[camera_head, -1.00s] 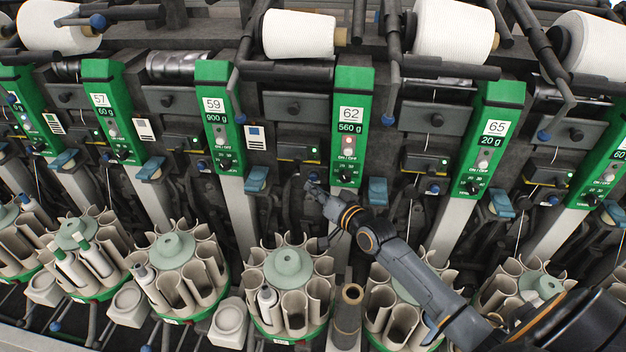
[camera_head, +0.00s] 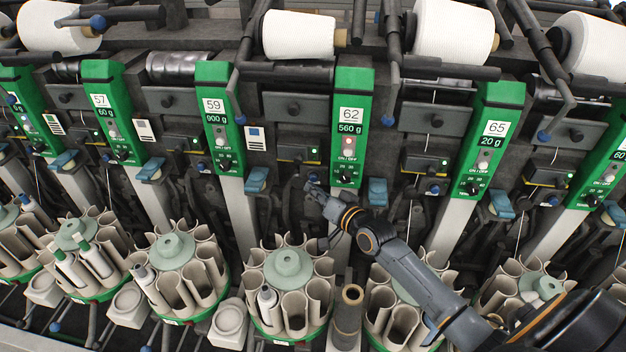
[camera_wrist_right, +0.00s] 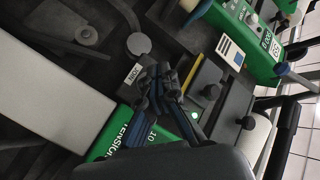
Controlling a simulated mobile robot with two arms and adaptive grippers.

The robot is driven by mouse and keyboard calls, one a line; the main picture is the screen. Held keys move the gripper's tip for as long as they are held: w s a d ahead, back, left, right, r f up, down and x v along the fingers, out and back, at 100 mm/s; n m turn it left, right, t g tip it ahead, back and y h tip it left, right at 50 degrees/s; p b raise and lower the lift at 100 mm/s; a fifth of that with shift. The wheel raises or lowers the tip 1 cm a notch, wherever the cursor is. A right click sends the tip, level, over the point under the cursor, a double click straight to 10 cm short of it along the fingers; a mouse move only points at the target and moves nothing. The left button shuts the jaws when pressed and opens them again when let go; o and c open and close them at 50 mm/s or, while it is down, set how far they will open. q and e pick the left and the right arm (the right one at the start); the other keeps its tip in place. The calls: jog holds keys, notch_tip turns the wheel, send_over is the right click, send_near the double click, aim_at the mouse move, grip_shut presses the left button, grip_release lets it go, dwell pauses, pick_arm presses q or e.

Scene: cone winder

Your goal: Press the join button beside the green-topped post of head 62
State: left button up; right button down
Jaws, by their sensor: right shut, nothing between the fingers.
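The green-topped post of head 62 (camera_head: 350,125) stands at the middle right of the head view, its display reading 560 g. The post's lower green part (camera_wrist_right: 115,140) is close by. My left gripper is out of view.
The green post of head 59 (camera_head: 218,110) is to the left and that of head 65 (camera_head: 493,130) to the right. A blue lever (camera_head: 377,192) sits right of post 62. A bobbin magazine (camera_head: 290,265) stands below my right gripper.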

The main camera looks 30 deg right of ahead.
jog(key=shift+w, duration=0.1)
jog(key=shift+w+d, duration=0.25)
jog(key=shift+w+d+b, duration=0.3)
jog(key=shift+w+b, duration=0.05)
jog(key=shift+b, duration=0.15)
dwell(0.7)
jog(key=shift+r, duration=0.1)
jog(key=shift+s+a+p, duration=0.55)
jog(key=shift+s+p, duration=0.15)
jog(key=shift+p, duration=0.1)
